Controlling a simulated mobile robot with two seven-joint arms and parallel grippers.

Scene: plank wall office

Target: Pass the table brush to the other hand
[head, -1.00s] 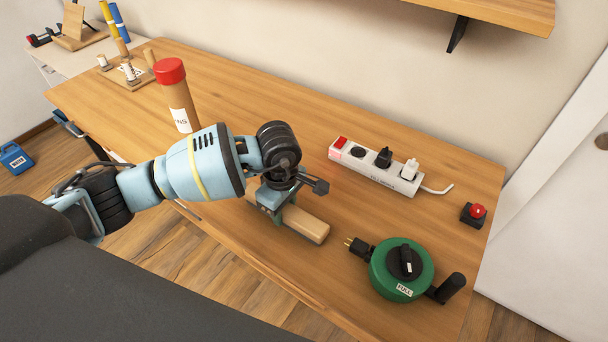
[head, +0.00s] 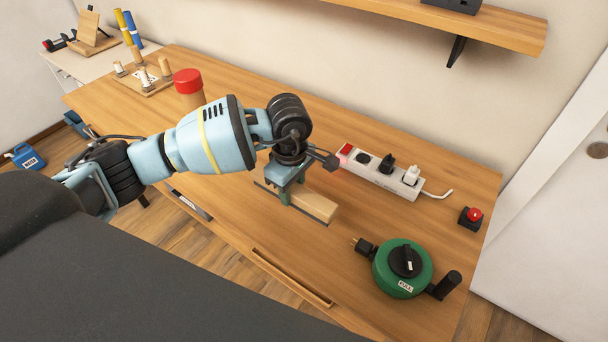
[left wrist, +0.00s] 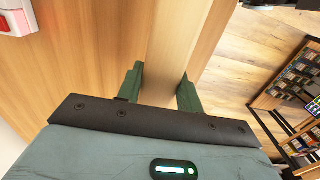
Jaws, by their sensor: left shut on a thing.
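The table brush (head: 316,206) is a pale wooden bar with a thin dark edge along its lower side. My left gripper (head: 285,198) is shut on it, with the green fingers on either side of the bar. In the head view it is over the middle of the desk; I cannot tell for sure how high above the top it is. The left wrist view shows the brush (left wrist: 178,50) between the two fingers (left wrist: 160,92). Part of the brush is hidden behind the gripper and arm. My right gripper is not in view.
The wooden desk (head: 230,240) holds a power strip (head: 380,172) behind the brush, a green cable reel (head: 402,268) to the right, a red button (head: 471,218) and a red-capped tube (head: 188,88). A shelf (head: 470,25) hangs above. The front middle of the desk is clear.

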